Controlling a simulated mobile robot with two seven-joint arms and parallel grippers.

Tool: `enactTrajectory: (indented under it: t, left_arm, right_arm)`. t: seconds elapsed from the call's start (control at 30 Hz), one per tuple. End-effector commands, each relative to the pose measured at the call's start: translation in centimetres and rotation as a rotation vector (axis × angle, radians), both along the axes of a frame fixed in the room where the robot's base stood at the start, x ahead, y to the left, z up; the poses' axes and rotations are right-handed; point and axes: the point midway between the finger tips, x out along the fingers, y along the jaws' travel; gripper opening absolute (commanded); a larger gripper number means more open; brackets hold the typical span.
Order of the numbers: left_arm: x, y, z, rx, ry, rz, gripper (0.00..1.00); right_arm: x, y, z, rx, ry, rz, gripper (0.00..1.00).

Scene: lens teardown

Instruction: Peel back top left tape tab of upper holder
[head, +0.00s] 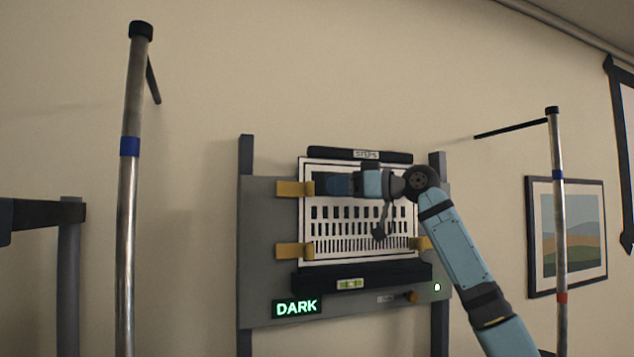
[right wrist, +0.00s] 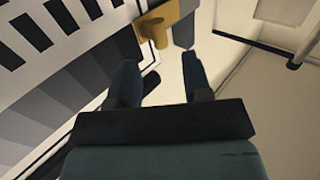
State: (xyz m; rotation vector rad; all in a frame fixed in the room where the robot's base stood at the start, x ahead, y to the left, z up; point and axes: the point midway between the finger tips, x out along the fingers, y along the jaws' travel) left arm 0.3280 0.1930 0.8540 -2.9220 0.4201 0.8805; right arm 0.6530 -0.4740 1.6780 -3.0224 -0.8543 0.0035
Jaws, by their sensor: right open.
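The upper holder (head: 360,155) is a black bar with a label, above a white chart (head: 310,218) of black bars on a grey board. The top left tape tab (head: 290,188) is yellow and lies over the chart's left edge. My right gripper (head: 320,184) reaches in from the right across the chart's top, its fingertips beside this tab. In the right wrist view the gripper (right wrist: 158,64) is open, with a yellow tab (right wrist: 157,27) with a knob ahead between its fingers. I cannot tell whether they touch it. My left gripper is not in view.
Yellow tabs also sit at lower left (head: 293,250) and lower right (head: 425,243). A black lower bar (head: 390,272) carries a level, above a lit DARK sign (head: 297,307). Metal poles stand left (head: 128,210) and right (head: 560,230).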

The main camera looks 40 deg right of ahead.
Motion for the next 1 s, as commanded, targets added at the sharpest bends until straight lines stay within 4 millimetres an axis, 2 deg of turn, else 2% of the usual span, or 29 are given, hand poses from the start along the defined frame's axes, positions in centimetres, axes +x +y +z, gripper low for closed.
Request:
enactTrajectory:
  t: [0.1,0.3,0.7,0.77,0.9,1.0]
  left_arm:
    - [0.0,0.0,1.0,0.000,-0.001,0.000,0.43]
    - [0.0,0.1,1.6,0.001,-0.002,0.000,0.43]
    - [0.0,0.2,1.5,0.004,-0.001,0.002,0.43]
    - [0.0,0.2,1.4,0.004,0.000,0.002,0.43]
    - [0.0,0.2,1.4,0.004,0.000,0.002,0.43]
    - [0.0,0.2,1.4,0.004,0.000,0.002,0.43]
  right_arm:
    - [2.0,1.3,0.3,0.001,0.001,0.002,0.45]
    - [4.2,2.6,0.1,0.001,0.001,0.001,0.45]
    - [4.8,3.0,0.0,0.000,-0.001,-0.001,0.45]
    - [4.8,3.0,0.0,0.000,-0.001,-0.001,0.34]
    - [4.8,3.0,0.0,0.000,-0.001,-0.001,0.01]
    - [4.8,3.0,0.0,0.000,-0.001,0.000,0.00]
